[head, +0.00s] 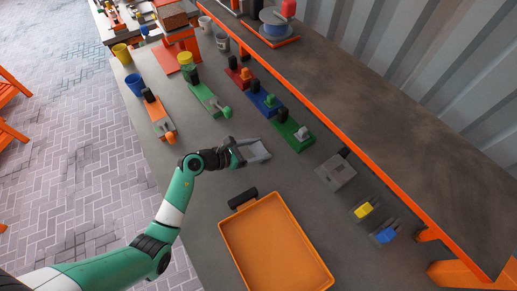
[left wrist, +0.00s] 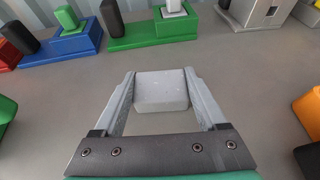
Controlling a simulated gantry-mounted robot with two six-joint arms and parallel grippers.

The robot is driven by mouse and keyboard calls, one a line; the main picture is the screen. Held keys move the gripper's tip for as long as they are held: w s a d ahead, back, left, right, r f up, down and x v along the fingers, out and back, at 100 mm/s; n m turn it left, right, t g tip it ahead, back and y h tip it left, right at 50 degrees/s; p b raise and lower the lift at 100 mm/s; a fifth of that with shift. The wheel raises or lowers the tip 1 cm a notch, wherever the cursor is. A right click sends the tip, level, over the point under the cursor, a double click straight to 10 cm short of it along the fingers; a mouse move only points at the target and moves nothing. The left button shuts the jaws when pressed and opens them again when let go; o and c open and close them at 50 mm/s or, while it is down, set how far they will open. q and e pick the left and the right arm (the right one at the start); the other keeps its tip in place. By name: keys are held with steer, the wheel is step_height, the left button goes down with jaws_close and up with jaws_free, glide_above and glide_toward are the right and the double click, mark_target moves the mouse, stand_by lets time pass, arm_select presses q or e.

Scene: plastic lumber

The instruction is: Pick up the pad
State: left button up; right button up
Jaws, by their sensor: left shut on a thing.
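The pad is a light grey block (left wrist: 161,91) with rounded edges. In the left wrist view it sits between the two grey fingers of my left gripper, near their tips, and the fingers are shut on it. In the head view my left gripper (head: 250,151) is over the middle of the grey workbench, reaching in from the left, with the pad small and hard to separate from the fingers. Whether the pad touches the bench cannot be told. My right gripper does not show.
An orange tray (head: 226,237) with a black handle lies just below the gripper. A green fixture (head: 291,134), a blue one (head: 263,101) and a red one (head: 237,73) line the bench's back. A grey metal block (head: 336,173) stands to the right. Bare bench surrounds the gripper.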

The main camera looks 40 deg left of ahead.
mark_target(259, 149)
arm_select(q)
step_height(259, 149, up, 4)
steer(key=p, duration=0.2)
steer(key=shift+p, duration=0.3)
steer(key=s+d+r+p, duration=0.7)
steer(key=d+r, duration=0.1)
steer(key=d, duration=0.4)
steer(key=shift+r+p, duration=0.3)
steer(key=shift+r, duration=0.1)
steer(key=shift+s+d, duration=0.1)
steer(key=shift+s, duration=0.05)
